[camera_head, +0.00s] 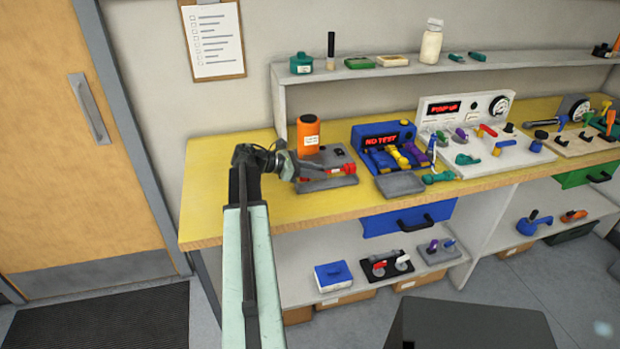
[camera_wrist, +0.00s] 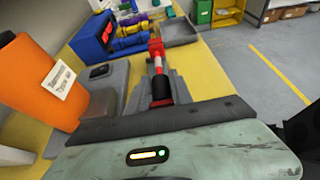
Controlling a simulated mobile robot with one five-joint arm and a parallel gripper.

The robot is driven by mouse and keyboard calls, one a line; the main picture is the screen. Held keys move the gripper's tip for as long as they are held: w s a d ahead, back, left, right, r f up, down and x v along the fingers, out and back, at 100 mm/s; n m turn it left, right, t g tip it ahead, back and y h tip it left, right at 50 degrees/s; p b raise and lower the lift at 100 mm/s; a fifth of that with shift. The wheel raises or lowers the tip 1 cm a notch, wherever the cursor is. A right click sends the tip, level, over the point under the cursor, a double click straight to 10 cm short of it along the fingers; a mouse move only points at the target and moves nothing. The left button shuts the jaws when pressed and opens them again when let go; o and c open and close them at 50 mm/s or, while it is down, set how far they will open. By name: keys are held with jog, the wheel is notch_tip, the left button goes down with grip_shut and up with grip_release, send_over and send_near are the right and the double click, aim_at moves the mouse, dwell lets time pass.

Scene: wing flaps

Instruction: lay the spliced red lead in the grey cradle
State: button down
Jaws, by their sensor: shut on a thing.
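The red lead (camera_wrist: 156,65) runs away from my gripper in the wrist view, with a white band, red end pieces and a black sleeve nearest the jaws. It also shows as a red piece (camera_head: 347,169) in the head view. My gripper (camera_head: 297,167) is shut on its near end, low over the grey fixture (camera_head: 327,183) on the yellow bench. The jaws (camera_wrist: 165,118) hide the held end. A shallow grey tray (camera_head: 400,185) lies to the right, in front of the blue NO TEST box. I cannot tell which grey piece is the cradle.
An orange canister (camera_head: 308,135) with a white label stands close behind my gripper. The blue NO TEST box (camera_head: 377,134) holds yellow, blue and purple parts. A teal piece (camera_head: 438,177) lies right of the tray. The bench's left end (camera_head: 210,205) is clear.

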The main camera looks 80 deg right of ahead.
aim_at(315, 184)
jog(key=shift+w+d, duration=0.15)
jog(key=shift+d, duration=0.05)
jog(key=f+b, duration=0.4)
jog(key=shift+s+d, duration=0.2)
jog(key=shift+d, duration=0.1)
jog(key=shift+w+a+r, duration=0.1)
jog(key=shift+w+r, duration=0.1)
jog(key=shift+w, duration=0.1)
jog(key=c, duration=1.1)
grip_release()
jog(key=shift+w, duration=0.15)
jog(key=p+v, duration=0.2)
jog(key=v, duration=0.3)
jog(key=p+v, duration=0.2)
jog(key=v, duration=0.3)
jog(key=shift+w+a+r+p, duration=0.1)
jog(key=shift+w+r+p, duration=0.1)
jog(key=shift+r+p, duration=0.2)
jog(key=shift+w+a, duration=0.35)
jog(key=shift+w, duration=0.2)
